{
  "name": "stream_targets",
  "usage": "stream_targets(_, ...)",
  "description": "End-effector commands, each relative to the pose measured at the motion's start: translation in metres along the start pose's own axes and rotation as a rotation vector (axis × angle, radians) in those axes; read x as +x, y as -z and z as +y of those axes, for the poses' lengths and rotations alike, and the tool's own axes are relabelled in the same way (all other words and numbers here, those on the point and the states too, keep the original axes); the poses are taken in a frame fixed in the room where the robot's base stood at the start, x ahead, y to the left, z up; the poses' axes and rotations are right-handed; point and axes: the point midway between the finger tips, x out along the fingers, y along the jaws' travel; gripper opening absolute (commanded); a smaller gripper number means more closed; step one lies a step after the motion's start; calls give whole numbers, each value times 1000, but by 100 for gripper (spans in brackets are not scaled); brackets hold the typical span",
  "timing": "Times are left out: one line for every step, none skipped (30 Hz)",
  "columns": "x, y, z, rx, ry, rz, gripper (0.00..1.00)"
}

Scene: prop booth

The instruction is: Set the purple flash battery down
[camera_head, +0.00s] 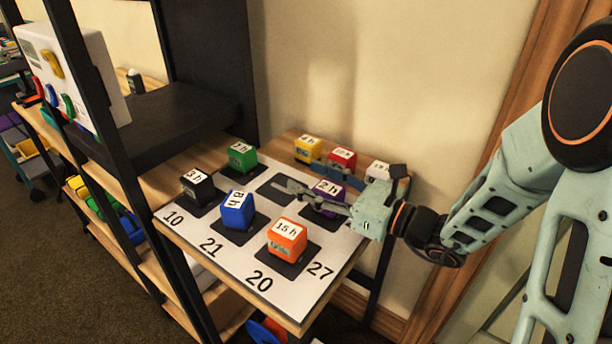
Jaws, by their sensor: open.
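The purple flash battery (326,187) is a small cube with a white "2 h" label on top. It appears to stand on a dark square of the white numbered mat (222,268), partly hidden by my gripper. My gripper (296,193) reaches in from the right with its fingers pointing left. It is open, with its fingers across the front of the purple cube. I cannot tell whether they touch it.
A black cube (197,188), a green cube (242,156), a blue cube (237,211) and an orange cube (286,239) stand on the mat. Yellow (307,149), red (342,160) and white (378,170) cubes are at the back. One dark square (274,190) looks empty.

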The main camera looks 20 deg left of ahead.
Motion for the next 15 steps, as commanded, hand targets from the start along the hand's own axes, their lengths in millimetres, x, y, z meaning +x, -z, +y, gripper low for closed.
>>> stream_targets(-12, -1, -2, 1, 6, 1, 50)
stream_targets(-18, -1, -2, 1, 7, 0, 50)
stream_targets(-28, -1, -2, 1, 7, 1, 50)
stream_targets(-34, -1, -2, 2, 7, 1, 50)
stream_targets(-42, -1, -2, 3, 7, 0, 50)
stream_targets(-50, -1, -2, 2, 7, 1, 50)
stream_targets(-57, -1, -2, 2, 8, 1, 50)
stream_targets(-63, -1, -1, 3, 6, 0, 50)
stream_targets(-71, -1, -1, 2, 6, 1, 50)
stream_targets(-76, -1, -1, 2, 6, 1, 50)
stream_targets(-82, -1, -1, 2, 6, 0, 50)
stream_targets(-87, -1, -1, 1, 5, 0, 50)
stream_targets(-91, 0, -1, 1, 4, 1, 50)
stream_targets(-94, 0, -1, 1, 4, 1, 50)
stream_targets(-98, 0, -1, 1, 3, 0, 50)
